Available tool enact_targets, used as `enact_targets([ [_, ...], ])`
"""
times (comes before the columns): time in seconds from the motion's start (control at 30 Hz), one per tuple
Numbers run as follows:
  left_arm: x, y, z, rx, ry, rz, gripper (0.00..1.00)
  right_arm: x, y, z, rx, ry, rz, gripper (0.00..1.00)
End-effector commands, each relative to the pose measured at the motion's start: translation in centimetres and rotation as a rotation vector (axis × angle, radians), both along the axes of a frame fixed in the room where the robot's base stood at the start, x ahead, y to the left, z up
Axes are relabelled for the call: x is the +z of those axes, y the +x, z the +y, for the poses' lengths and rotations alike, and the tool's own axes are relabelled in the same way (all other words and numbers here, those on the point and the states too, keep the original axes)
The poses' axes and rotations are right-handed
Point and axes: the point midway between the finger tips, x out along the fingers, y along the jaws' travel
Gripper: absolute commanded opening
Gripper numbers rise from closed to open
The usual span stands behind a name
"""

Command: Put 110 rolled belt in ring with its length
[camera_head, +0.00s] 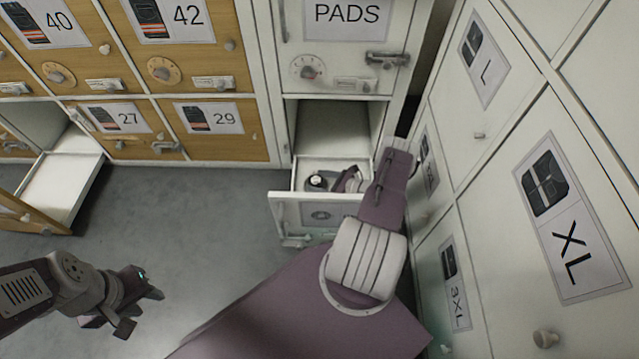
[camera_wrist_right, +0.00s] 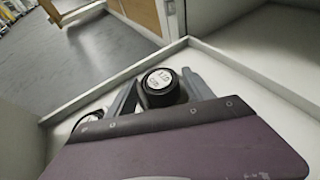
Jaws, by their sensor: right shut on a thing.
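The 110 rolled belt (camera_wrist_right: 160,86) is a black roll with a white label reading 110 in the right wrist view. My right gripper (camera_wrist_right: 163,92) is shut on it, with a grey finger on either side. In the head view my right gripper (camera_head: 345,181) reaches down into the open drawer (camera_head: 320,214) under the PADS door. A dark roll with a pale top (camera_head: 317,181) shows there; I cannot tell if it is the held one. My left gripper (camera_head: 142,303) is open and empty above the floor at the lower left. No length-marked ring can be made out.
Another roll (camera_wrist_right: 88,120) lies in the drawer, partly hidden by my gripper. White lockers (camera_head: 470,190) stand close on the right. Wooden lockers (camera_head: 130,148) stand at the back left, one open with its drawer out (camera_head: 62,188). The floor (camera_head: 180,220) between is clear.

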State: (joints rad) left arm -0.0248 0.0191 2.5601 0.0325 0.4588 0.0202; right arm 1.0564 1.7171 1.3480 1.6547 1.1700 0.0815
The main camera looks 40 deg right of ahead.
Motion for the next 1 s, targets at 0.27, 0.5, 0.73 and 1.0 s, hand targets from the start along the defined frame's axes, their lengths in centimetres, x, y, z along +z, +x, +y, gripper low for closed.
enact_targets([
  [0.27,-0.2,0.0,0.0,0.000,0.000,0.000,0.36,-0.3,0.0,0.0,0.000,0.000,0.000,0.82],
  [0.5,-0.1,0.0,0.0,0.000,0.000,0.000,0.36,-0.2,0.0,0.0,0.000,0.000,0.000,0.82],
  [0.73,2.6,0.0,0.0,0.000,0.000,0.000,0.36,2.0,-2.9,-1.3,-0.006,0.001,0.000,0.82],
  [1.0,4.1,0.0,0.0,0.000,0.000,0.000,0.36,3.0,-6.2,-2.6,-0.002,0.001,0.001,0.82],
])
